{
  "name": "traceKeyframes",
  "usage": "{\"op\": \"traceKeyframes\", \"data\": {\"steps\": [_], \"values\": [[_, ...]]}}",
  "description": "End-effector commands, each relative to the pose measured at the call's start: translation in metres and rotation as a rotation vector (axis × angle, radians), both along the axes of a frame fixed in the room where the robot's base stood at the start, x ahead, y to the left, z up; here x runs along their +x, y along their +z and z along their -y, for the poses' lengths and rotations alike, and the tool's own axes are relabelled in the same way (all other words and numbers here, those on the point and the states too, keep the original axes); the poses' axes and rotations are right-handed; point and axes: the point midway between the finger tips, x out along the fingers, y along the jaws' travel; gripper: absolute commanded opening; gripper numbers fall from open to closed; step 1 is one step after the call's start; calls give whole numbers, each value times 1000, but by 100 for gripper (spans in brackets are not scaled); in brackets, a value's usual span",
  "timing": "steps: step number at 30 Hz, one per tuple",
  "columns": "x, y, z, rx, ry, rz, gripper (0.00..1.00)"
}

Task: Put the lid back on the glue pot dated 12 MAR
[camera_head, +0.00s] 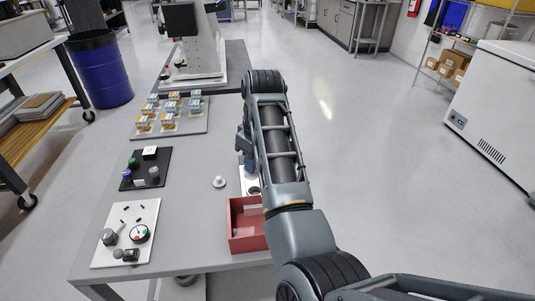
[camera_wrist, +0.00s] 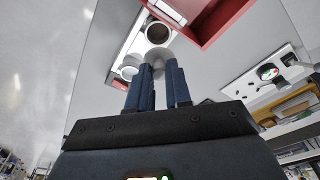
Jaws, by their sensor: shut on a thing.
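My gripper (camera_wrist: 158,72) is shut on a pale, rounded thing (camera_wrist: 152,57) that looks like a lid; the fingers partly hide it. Beyond the fingertips in the wrist view is a white holder with an open, dark-mouthed pot (camera_wrist: 158,33). A second round, pale-topped pot (camera_wrist: 128,72) is beside the fingers. In the head view one dark pot mouth (camera_head: 253,190) shows beside my arm, which hides most of the holder and the gripper. A small white knobbed piece (camera_head: 219,182), like a lid, lies on the grey table. No date is legible.
A red open box (camera_head: 236,240) stands at the near table edge. To the left are a white panel with knobs (camera_head: 125,232), a black mat with small items (camera_head: 146,168) and a tray of orange-and-blue boxes (camera_head: 168,124). Bare table lies left of the white piece.

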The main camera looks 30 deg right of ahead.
Motion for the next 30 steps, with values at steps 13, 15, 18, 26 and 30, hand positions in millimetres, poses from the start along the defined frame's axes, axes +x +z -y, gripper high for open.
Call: {"op": "traceKeyframes", "data": {"steps": [13,15,18,26,30], "values": [[-1,-37,0,0,1,-4,0],[-1,-45,1,-1,0,-3,0],[0,-52,1,0,0,-2,0],[0,-61,1,0,-1,-1,0],[0,-62,1,0,-1,-1,0]]}}
